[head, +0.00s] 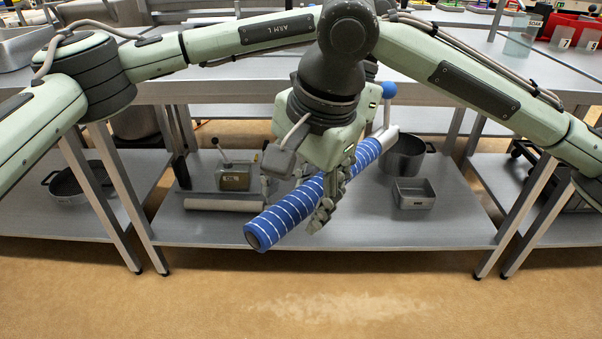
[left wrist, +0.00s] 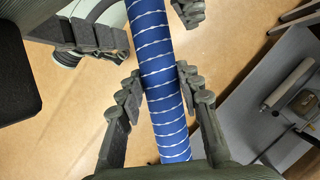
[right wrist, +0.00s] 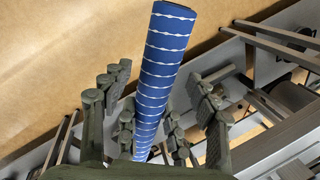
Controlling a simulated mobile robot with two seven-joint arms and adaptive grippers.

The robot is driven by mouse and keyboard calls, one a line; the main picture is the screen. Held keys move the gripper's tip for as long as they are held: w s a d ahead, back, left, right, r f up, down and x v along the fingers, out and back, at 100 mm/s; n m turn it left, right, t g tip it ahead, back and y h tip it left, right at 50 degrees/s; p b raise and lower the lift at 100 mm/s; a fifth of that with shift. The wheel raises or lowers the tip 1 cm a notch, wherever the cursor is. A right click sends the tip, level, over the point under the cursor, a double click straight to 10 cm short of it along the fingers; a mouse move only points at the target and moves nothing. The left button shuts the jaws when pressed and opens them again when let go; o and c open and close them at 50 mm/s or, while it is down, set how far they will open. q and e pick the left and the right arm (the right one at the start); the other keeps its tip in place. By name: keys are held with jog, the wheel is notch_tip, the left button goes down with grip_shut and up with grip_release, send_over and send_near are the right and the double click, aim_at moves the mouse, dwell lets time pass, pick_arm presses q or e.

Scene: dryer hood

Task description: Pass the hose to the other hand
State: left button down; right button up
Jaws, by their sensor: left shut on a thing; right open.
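The hose (head: 292,210) is a blue tube with thin white stripes. It hangs at a slant in front of the table, its near end low and to the left. It also runs between the fingers in the left wrist view (left wrist: 152,30) and the right wrist view (right wrist: 165,50). My left gripper (left wrist: 160,78) is shut on the hose. My right gripper (right wrist: 158,88) is open, with its fingers apart on either side of the hose. In the head view both hands overlap around the hose, and the wrists hide its upper middle part.
A steel table with a lower shelf (head: 370,232) stands behind the hose. On the shelf are an oil can (head: 234,178), a pot (head: 404,158) and a small square tin (head: 414,193). The floor (head: 300,300) in front is clear.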

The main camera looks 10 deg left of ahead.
jog(key=shift+a+f, duration=0.15)
jog(key=shift+f, duration=0.4)
pick_arm(q)
jog(key=shift+d, duration=0.1)
pick_arm(e)
jog(key=shift+w, duration=0.1)
grip_shut()
pick_arm(q)
jog(key=c, duration=1)
grip_release()
pick_arm(e)
jog(key=shift+r, duration=0.1)
pick_arm(q)
jog(key=shift+o, duration=0.2)
